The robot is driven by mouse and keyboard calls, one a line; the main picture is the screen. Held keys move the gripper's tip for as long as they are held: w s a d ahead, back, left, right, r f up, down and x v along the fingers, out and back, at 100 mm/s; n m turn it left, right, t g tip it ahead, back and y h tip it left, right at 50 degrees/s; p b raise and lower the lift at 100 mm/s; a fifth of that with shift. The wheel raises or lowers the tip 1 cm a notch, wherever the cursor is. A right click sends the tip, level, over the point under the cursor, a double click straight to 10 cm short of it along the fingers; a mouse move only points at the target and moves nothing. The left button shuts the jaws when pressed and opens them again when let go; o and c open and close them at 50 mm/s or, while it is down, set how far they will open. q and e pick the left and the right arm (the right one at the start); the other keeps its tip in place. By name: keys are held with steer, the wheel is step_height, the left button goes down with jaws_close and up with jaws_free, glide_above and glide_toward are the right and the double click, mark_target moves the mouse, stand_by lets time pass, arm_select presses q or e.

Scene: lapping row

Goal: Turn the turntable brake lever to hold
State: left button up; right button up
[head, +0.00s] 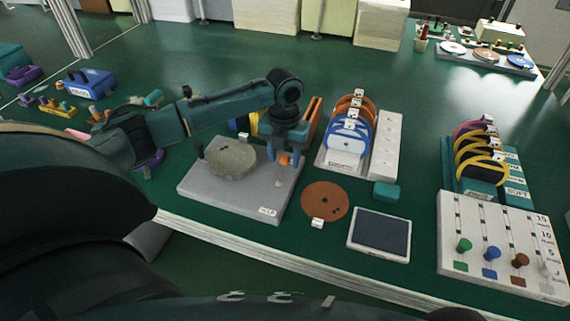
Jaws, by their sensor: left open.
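The turntable is a round, stone-coloured disc (231,160) on a flat grey base (225,196), with a dark upright knob (199,150) at its left edge. A small white label (267,211) sits at the base's front right corner; its word is too small to read surely. The brake lever seems to be the piece with an orange knob (285,160) at the base's right side, partly hidden by my gripper. My left gripper (283,159) points down there, open, its blue fingers on either side of the knob. I cannot tell whether they touch it. My right gripper is not in view.
A brown disc (325,201), a dark pad in a white frame (380,233) and a teal block (386,191) lie right of the base. A rack of blue and orange rings (347,138) stands behind them. A white peg board (500,243) is at far right.

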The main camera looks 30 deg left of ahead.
mark_target(285, 159)
arm_select(q)
steer(key=shift+f, duration=1.8)
steer(key=shift+c, duration=0.5)
jaws_close()
